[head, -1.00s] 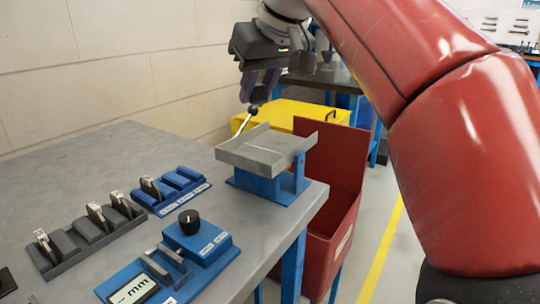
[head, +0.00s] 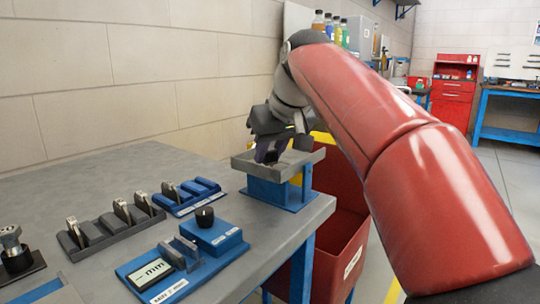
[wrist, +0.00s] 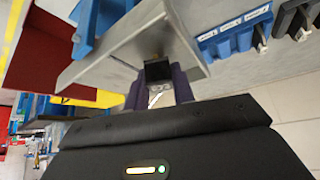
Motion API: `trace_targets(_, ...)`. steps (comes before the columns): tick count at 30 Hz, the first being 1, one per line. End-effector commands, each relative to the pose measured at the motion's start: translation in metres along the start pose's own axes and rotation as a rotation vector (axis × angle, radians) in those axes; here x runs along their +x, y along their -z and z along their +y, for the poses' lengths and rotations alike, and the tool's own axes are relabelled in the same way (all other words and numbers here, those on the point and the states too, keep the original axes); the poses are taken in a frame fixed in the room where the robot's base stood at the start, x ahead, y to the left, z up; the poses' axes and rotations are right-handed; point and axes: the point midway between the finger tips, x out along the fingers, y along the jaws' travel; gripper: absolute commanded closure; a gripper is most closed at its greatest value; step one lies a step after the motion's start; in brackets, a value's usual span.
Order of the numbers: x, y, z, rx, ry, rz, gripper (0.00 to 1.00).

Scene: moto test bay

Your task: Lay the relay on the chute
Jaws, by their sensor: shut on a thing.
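The chute (head: 310,160) is a grey metal trough on a blue stand at the table's far right corner. It also shows in the wrist view (wrist: 187,42). My gripper (head: 270,156) points down over the chute, its purple fingertips at the level of the rim. In the wrist view the fingers are shut on the relay (wrist: 157,71), a small black block, inside the chute's walls. I cannot tell whether the relay touches the chute floor. In the head view the relay is hidden behind the fingers and the chute's front wall.
A red bin (head: 345,225) stands beside the table below the chute, with a yellow box behind it. Grey (head: 105,232) and blue (head: 186,197) slotted racks lie left of the chute. A blue gauge with a display (head: 158,272) and a black knob (head: 204,216) stands in front.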

Motion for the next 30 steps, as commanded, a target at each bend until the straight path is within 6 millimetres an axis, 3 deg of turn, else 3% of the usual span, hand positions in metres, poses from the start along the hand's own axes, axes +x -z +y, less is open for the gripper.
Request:
trace_targets(5,0.004,-0.003,0.0,0.0,0.0,0.0,0.97)
trace_targets(6,0.002,-0.002,0.0,0.0,0.0,0.0,0.7)
trace_targets(10,0.002,-0.002,0.0,0.0,0.0,0.0,0.53)
trace_targets(21,-0.004,0.001,0.0,0.0,0.0,0.001,0.53)
trace_targets(30,-0.063,0.003,0.0,0.001,-0.001,0.003,0.53)
